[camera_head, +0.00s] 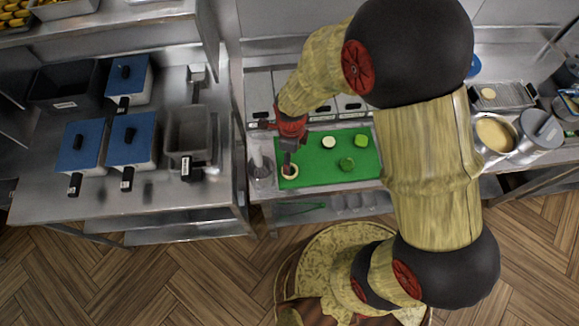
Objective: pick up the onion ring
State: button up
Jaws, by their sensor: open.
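The onion ring (291,175) is a small pale ring lying near the left front corner of the green cutting board (318,175). My gripper (288,166) points down directly over the ring, with its fingertips at or just above it. The fingers are dark and small here and partly cover the ring. I cannot tell whether they touch it. The jaws are open, and the ring lies on the board.
A metal container (260,168) stands close to the board's left edge. A pot with pale contents (494,134) is at right.

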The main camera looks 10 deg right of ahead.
jog(key=f, duration=0.8)
jog(key=shift+s+a+f, duration=0.1)
jog(key=shift+s+a, duration=0.05)
jog(key=shift+a, duration=0.1)
jog(key=shift+c, duration=1.3)
jog(key=c, duration=0.7)
